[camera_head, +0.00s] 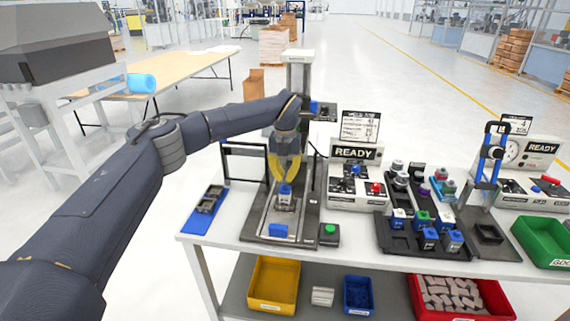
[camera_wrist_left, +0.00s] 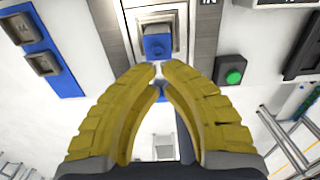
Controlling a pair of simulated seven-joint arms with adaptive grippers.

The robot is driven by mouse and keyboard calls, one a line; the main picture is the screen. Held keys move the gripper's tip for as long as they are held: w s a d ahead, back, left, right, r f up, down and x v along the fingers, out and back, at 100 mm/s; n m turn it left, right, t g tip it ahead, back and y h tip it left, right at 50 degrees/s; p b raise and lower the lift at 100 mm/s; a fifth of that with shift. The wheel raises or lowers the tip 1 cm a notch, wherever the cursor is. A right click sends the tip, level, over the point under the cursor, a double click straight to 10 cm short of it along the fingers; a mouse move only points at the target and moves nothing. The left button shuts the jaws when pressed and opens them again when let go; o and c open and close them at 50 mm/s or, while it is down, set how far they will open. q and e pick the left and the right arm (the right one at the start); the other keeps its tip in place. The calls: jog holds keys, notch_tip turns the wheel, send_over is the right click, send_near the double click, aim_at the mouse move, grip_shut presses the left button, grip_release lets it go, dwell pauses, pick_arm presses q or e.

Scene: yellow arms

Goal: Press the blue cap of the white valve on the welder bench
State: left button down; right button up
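The white valve (camera_head: 285,197) stands in the fixture on the bench, with its blue cap (camera_head: 285,188) on top. The blue cap (camera_wrist_left: 158,46) also shows in the left wrist view, just beyond my fingertips. My left gripper (camera_head: 284,180) has yellow fingers pointing down over the cap. In the left wrist view the fingertips (camera_wrist_left: 158,69) come together with almost no gap, and nothing shows held between them. I cannot tell whether the tips touch the cap. My right gripper is not in view.
A blue block (camera_head: 279,230) sits at the fixture's front, with a green button (camera_head: 330,229) to its right. A blue tray (camera_head: 205,209) lies left. A READY panel (camera_head: 356,154) and a black rack (camera_head: 398,244) of several valves stand right. The fixture's column rises behind the gripper.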

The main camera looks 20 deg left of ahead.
aim_at(285, 191)
pick_arm(q)
jog(key=shift+f, duration=1.75)
jog(key=shift+f, duration=1.1)
jog(key=shift+r, duration=0.1)
notch_tip(285, 191, up, 14)
jog(key=shift+r, duration=0.15)
